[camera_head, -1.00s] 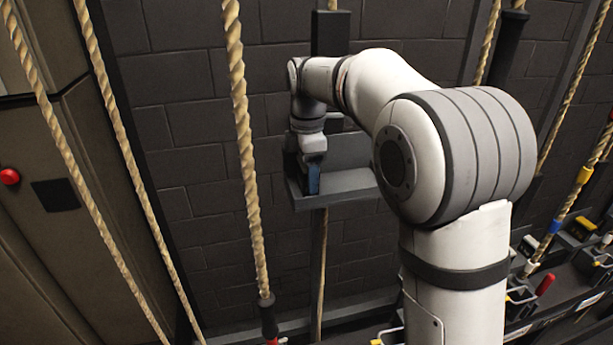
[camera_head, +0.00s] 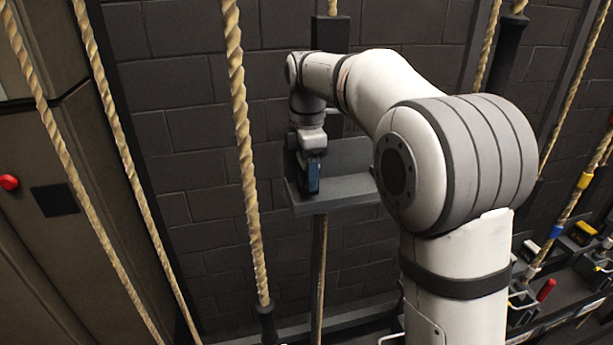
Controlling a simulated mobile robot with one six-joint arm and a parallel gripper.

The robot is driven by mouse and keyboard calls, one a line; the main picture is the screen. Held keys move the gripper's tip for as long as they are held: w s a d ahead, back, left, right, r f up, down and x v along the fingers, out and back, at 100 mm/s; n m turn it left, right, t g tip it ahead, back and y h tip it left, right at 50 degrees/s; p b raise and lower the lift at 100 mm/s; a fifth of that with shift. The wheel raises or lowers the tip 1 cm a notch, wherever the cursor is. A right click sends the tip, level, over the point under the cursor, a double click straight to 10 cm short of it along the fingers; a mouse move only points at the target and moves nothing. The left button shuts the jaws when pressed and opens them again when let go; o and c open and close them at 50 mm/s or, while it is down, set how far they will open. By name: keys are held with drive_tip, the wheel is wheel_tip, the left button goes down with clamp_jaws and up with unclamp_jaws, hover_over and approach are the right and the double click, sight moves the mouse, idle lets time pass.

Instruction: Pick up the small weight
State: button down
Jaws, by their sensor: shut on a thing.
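My gripper (camera_head: 313,190) points down at the left end of a grey shelf-like tray (camera_head: 345,190) on the far wall. It is seen small, from behind my arm, with a blue part at its lower end. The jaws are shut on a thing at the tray. The small weight cannot be made out clearly; the gripper and the tray hide it or it is too small to tell. I cannot tell whether the thing held still touches the tray.
A thick rope (camera_head: 241,130) hangs left of my gripper, with more ropes (camera_head: 115,110) further left. A cabinet with a red button (camera_head: 9,182) stands at far left. Coloured lever fittings line the lower right, including a red handle (camera_head: 546,290). My arm covers the centre right.

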wheel_tip(320, 180, up, 26)
drive_tip(key=p, duration=0.7)
drive_tip(key=shift+p, duration=0.3)
